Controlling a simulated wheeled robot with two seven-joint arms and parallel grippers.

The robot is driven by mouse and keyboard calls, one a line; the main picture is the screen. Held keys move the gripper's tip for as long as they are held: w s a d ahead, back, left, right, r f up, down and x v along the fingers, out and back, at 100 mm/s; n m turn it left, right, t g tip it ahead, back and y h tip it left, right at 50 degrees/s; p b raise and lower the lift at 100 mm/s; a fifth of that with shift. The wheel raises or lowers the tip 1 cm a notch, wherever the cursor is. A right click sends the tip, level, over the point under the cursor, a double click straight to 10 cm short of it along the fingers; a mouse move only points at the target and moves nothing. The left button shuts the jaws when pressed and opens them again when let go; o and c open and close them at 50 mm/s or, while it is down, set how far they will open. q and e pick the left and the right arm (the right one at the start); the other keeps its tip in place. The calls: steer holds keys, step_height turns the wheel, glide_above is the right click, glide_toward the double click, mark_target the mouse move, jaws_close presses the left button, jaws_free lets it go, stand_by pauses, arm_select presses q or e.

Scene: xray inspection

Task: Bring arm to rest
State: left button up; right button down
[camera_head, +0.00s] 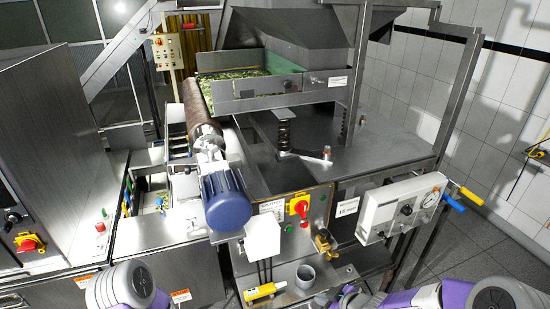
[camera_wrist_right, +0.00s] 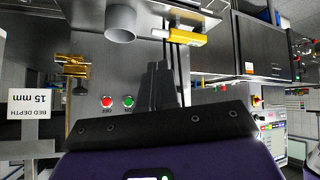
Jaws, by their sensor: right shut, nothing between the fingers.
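My right arm comes in at the lower right of the head view, purple and white. Its gripper (camera_head: 346,297) is at the bottom edge, low in front of the machine, partly cut off. In the right wrist view the dark fingers (camera_wrist_right: 157,84) are together with nothing between them. They point toward a steel panel with a red button (camera_wrist_right: 107,101) and a green button (camera_wrist_right: 128,102). A purple and white part of my left arm shows at the bottom left of the head view; its gripper is out of view.
A white gauge box (camera_head: 400,207) with blue and yellow handles juts out at right. A blue motor (camera_head: 225,200) stands left of centre. Tiled floor is clear at right.

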step_height(320, 180, down, 11)
steer(key=a+m+g+b, duration=0.2)
steer(key=m+b, duration=0.1)
steer(key=m, duration=0.1)
arm_select(q)
step_height(320, 180, down, 12)
steer(key=w+b, duration=0.1)
steer(key=b, duration=0.6)
steer(key=shift+w+b, duration=0.25)
steer(key=shift+b, duration=0.1)
arm_select(e)
steer(key=s+a+f+m+g+h, duration=0.1)
steer(key=s+f+m+g, duration=0.3)
steer(key=s+f, duration=1.2)
step_height(320, 180, down, 4)
steer(key=a+m, duration=0.1)
steer(key=m, duration=0.3)
steer(key=shift+s+r+m+g+h, duration=0.25)
steer(key=shift+m+g+h, duration=0.05)
steer(key=shift+m+h, duration=0.1)
arm_select(q)
steer(key=shift+r, duration=0.1)
arm_select(e)
steer(key=c, duration=1.8)
jaws_free()
steer(key=shift+a, duration=0.1)
